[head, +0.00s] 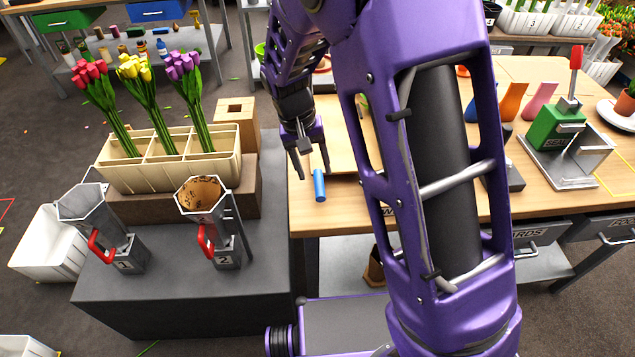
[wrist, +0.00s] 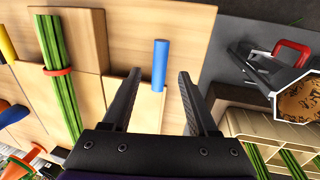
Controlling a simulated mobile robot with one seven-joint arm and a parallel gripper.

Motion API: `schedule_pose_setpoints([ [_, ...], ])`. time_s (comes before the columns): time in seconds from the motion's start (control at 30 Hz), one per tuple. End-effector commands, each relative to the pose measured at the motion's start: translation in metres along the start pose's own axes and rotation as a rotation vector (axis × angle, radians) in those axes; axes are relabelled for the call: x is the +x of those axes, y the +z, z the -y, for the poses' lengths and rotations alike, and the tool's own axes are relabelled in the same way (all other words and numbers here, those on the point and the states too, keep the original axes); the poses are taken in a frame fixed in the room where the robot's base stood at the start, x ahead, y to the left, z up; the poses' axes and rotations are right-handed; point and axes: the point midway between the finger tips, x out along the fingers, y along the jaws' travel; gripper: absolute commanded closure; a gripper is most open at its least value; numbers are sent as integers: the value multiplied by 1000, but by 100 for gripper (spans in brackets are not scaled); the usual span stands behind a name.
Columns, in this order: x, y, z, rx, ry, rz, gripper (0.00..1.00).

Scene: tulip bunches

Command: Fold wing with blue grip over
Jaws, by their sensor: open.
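The blue grip (head: 319,186) is a short upright-looking cylinder at the left edge of the wooden table. In the wrist view the blue grip (wrist: 160,62) shows between and just beyond my fingertips. It joins a pale wooden wing (wrist: 150,108), whose outline is partly hidden by my fingers. My gripper (head: 311,172) is open and empty, pointing down by the grip; I cannot tell if a finger touches it. A bunch of green stems (wrist: 60,80) with a red band lies on wooden panels beside the wing. My arm hides most of this in the head view.
A grey bench (head: 262,255) left of the table carries a divided planter (head: 165,172) with red, yellow and purple tulips. Two grey hexagonal holders with red handles (head: 98,243) stand in front. A green press (head: 556,127) stands on the table at right.

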Motion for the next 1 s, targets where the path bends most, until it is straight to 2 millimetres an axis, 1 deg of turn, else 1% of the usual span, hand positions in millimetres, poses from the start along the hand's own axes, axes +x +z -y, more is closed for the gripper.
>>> schedule_pose_setpoints([
  [0.03,12,0,0,1,1,3,41],
  [0.1,24,1,0,1,1,3,41],
  [0.2,37,0,0,0,1,2,41],
  [0.3,46,0,0,0,0,1,41],
  [0.43,50,0,0,-1,-1,-1,41],
  [0.67,51,0,0,-1,-1,-1,41],
  [0.7,51,0,0,-1,-1,-1,44],
  [0.77,50,0,0,-1,-1,-1,55],
  [0.8,50,0,0,-1,-1,-1,62],
  [0.87,50,0,0,-1,-1,-1,73],
  [1.0,50,0,0,-1,-1,-1,98],
])
